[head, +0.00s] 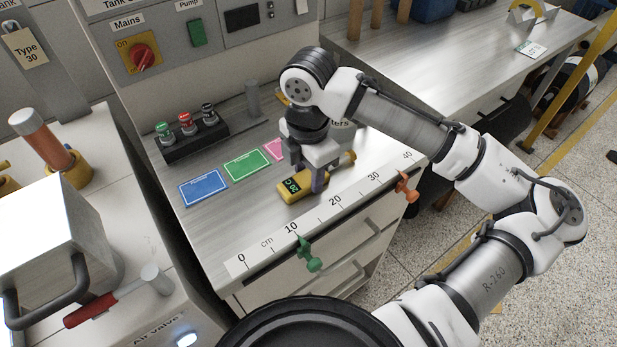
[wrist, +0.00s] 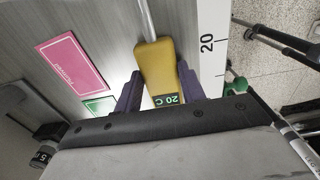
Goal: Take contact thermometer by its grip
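The contact thermometer (head: 296,189) is a yellow body with a dark display reading 20 C, lying on the metal bench top. In the wrist view the thermometer (wrist: 156,62) has a thin metal probe (wrist: 147,20) running away from its far end. My gripper (head: 309,178) is low over it, pointing down. In the wrist view the dark purple fingers of my gripper (wrist: 160,88) stand on either side of the yellow body, with narrow gaps beside it. The gripper looks open around the thermometer. The finger bases and part of the display end are hidden by the gripper housing.
A ruler strip (head: 320,215) runs along the bench's front edge, with a green clamp (head: 308,254) and an orange clamp (head: 406,187). Blue (head: 205,188), green (head: 247,164) and pink cards lie behind. A dark rack of capped items (head: 190,132) stands at back left.

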